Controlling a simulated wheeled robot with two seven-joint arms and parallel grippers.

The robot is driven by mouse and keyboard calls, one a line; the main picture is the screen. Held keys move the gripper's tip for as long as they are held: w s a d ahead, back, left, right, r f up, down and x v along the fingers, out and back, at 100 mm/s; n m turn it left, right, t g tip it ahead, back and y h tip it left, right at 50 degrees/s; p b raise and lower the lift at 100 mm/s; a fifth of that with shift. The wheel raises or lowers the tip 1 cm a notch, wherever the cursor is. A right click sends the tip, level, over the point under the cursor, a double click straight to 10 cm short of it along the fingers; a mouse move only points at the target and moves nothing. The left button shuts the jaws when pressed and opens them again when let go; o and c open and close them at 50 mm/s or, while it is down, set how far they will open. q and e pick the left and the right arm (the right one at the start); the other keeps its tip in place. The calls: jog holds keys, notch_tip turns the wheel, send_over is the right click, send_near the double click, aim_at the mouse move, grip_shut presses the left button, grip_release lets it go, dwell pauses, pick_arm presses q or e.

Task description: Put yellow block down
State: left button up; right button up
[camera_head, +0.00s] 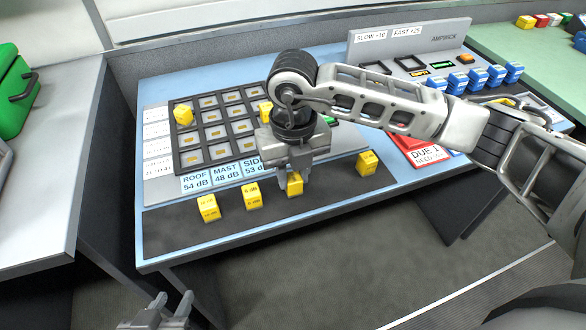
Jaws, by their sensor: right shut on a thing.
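My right gripper (292,173) points down over the dark front strip of the table, shut on a yellow block (295,186). The block is at or just above the strip; I cannot tell if it touches. A further yellow block (367,162) stands to the right. My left gripper (172,306) is at the bottom edge, empty, its fingers apart, away from the table.
A dark slotted grid (215,128) behind the strip holds a yellow block (183,115) at its left corner and another (265,111) partly behind my gripper. Several blue blocks (478,76) stand at the back right. A red panel (425,152) lies beneath my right arm. A green case (14,90) is far left.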

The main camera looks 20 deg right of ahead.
aim_at(293, 177)
jog(key=shift+f, duration=0.1)
jog(key=shift+f, duration=0.15)
jog(key=o, duration=1)
jog(key=shift+r, duration=0.45)
notch_tip(293, 177, up, 12)
jog(key=shift+f+b, duration=0.15)
jog(key=shift+b, duration=0.2)
jog(key=shift+f, duration=0.1)
